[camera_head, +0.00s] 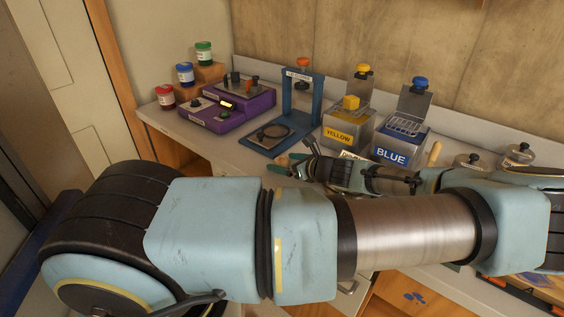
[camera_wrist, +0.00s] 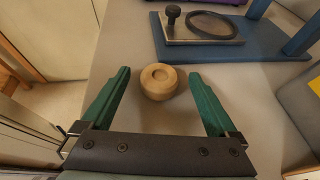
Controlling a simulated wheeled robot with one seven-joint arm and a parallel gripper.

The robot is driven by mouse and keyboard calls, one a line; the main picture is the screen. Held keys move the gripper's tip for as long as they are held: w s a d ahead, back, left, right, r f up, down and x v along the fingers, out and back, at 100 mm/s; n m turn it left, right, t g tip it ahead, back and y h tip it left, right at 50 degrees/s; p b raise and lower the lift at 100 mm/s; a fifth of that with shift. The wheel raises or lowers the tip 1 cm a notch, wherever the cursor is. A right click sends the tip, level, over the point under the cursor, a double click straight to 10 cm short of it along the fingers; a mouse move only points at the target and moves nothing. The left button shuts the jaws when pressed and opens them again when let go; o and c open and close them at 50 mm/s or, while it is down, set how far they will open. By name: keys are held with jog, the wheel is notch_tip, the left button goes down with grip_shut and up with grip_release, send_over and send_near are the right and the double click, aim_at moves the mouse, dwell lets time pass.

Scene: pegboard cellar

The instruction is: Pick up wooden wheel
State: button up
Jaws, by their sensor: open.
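The wooden wheel (camera_wrist: 159,82) is a small round light-wood piece with a shallow recess in its top. It lies on the pale worktop in the wrist view, just beyond and between my fingertips. My gripper (camera_wrist: 160,85) has green fingers, spread open with nothing between them but the wheel slightly ahead. In the head view my gripper (camera_head: 287,162) is over the bench near the front edge, left of my forearm.
A blue press stand (camera_head: 287,115) with a black ring on its base is just behind. Yellow (camera_head: 345,135) and blue (camera_head: 400,145) labelled bins stand to the right. A purple device (camera_head: 225,110) and coloured jars (camera_head: 185,74) are at left. The worktop's left edge is close to the wheel.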

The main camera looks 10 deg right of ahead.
jog(key=c, duration=1.4)
jog(key=shift+r, duration=0.1)
